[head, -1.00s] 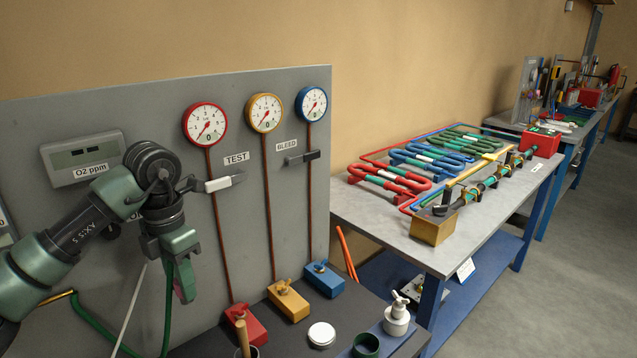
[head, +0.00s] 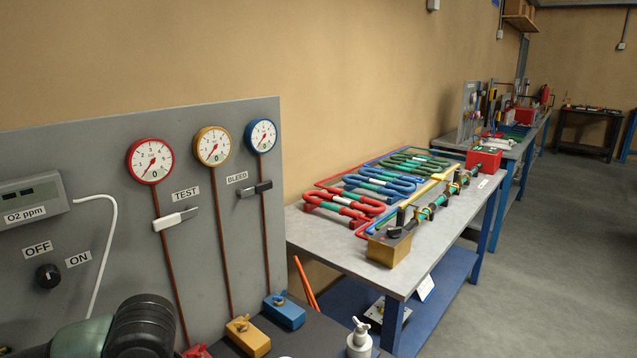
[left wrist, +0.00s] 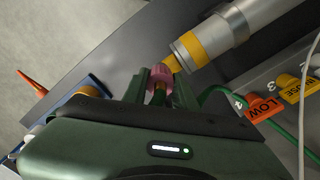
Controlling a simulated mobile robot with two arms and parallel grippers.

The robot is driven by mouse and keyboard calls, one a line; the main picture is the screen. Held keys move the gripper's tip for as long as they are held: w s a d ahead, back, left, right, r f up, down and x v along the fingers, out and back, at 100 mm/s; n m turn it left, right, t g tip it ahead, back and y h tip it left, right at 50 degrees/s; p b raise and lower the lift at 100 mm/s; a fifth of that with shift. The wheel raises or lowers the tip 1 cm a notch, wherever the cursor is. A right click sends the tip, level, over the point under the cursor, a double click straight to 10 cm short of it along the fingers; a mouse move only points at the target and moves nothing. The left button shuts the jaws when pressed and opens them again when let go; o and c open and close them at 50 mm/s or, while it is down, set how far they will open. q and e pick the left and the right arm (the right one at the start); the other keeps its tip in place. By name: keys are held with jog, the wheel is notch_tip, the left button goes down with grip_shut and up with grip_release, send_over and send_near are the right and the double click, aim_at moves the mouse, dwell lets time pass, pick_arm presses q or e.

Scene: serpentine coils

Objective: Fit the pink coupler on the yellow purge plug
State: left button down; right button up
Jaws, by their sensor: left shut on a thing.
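My left gripper (left wrist: 158,92) shows in the left wrist view, shut on the pink coupler (left wrist: 158,80). A short yellow piece (left wrist: 172,62) lies just beyond the coupler, by the end of a grey cylinder with a yellow band; it may be the yellow purge plug. I cannot tell whether coupler and yellow piece touch or how far they overlap. A green hose (left wrist: 212,92) runs to the right of the gripper. In the head view only part of my left arm shows at the bottom left; its gripper is out of frame. My right gripper is not in view.
In the left wrist view, the grey cylinder (left wrist: 215,35) crosses the upper right. An orange LOW tag (left wrist: 264,107) and a yellow tag (left wrist: 298,90) sit at right. In the head view, the gauge panel (head: 110,235) stands left and a bench with coloured coils (head: 335,245) right.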

pick_arm(q)
jog(key=shift+s+d+f+m, duration=0.15)
jog(key=shift+s+m, duration=0.2)
jog(key=shift+m, duration=0.05)
